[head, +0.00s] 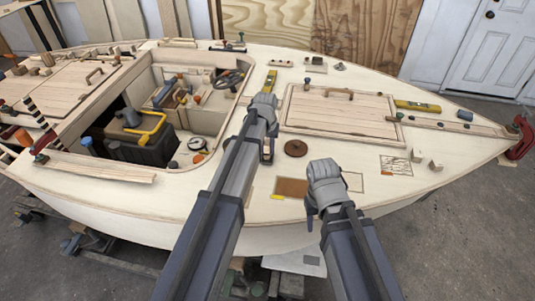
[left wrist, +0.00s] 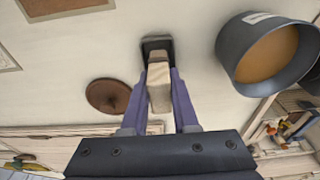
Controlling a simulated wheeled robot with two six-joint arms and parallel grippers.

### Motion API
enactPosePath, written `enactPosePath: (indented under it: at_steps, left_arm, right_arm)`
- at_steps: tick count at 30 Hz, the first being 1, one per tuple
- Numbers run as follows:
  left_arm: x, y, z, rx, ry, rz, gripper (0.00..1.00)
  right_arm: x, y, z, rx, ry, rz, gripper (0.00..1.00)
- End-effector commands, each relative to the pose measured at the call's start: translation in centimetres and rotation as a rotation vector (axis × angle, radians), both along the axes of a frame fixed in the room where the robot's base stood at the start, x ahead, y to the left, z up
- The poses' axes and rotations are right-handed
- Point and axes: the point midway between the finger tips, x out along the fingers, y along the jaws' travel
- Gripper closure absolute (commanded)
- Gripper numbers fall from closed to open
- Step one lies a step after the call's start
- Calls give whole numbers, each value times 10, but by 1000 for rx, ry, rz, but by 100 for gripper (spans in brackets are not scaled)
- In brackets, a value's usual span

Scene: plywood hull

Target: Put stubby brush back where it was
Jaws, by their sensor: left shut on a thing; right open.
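The stubby brush (left wrist: 159,92) has a pale wooden handle and a dark end. In the left wrist view it stands between the two fingers of my left gripper (left wrist: 161,76), which is shut on it. Its dark end points away from the gripper, over the cream deck; I cannot tell whether it touches. In the head view my left gripper (head: 266,132) is over the middle of the deck, left of a brown disc (head: 296,148). My right gripper (head: 311,207) is open and empty near the front edge of the deck, beside a brown rectangle (head: 290,187).
A dark cup with brown contents (left wrist: 268,55) stands close beside the brush in the left wrist view. A hatch panel (head: 340,108) lies behind the disc. The open cockpit with a dark toolbox (head: 140,147) is at the left. Small wood blocks (head: 435,166) lie at the right.

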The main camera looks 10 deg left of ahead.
Motion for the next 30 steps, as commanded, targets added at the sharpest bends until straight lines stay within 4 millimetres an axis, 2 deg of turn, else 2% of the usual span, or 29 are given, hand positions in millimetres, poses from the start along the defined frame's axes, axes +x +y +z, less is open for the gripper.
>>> enactPosePath:
  at_steps: [1, 2, 14, 15, 21, 23, 30]
  left_arm:
    - [0, 0, -11, 0, 0, 0, 100]
    - [0, 0, -13, 0, 0, 0, 100]
    - [0, 0, -15, 0, 0, 0, 100]
    - [0, 0, -15, 0, 0, 0, 71]
    - [0, 0, -13, 0, 0, 0, 49]
    - [0, 0, -13, 0, 0, 0, 42]
    - [0, 0, -13, 0, 0, 0, 42]
  right_arm:
    - [0, 0, -11, 0, 0, 0, 50]
    - [0, 0, -13, 0, 0, 0, 50]
    - [0, 0, -14, 0, 0, 0, 50]
    - [0, 0, -15, 0, 0, 0, 50]
    - [0, 0, -13, 0, 0, 0, 50]
    - [0, 0, -13, 0, 0, 0, 50]
    - [0, 0, -13, 0, 0, 0, 50]
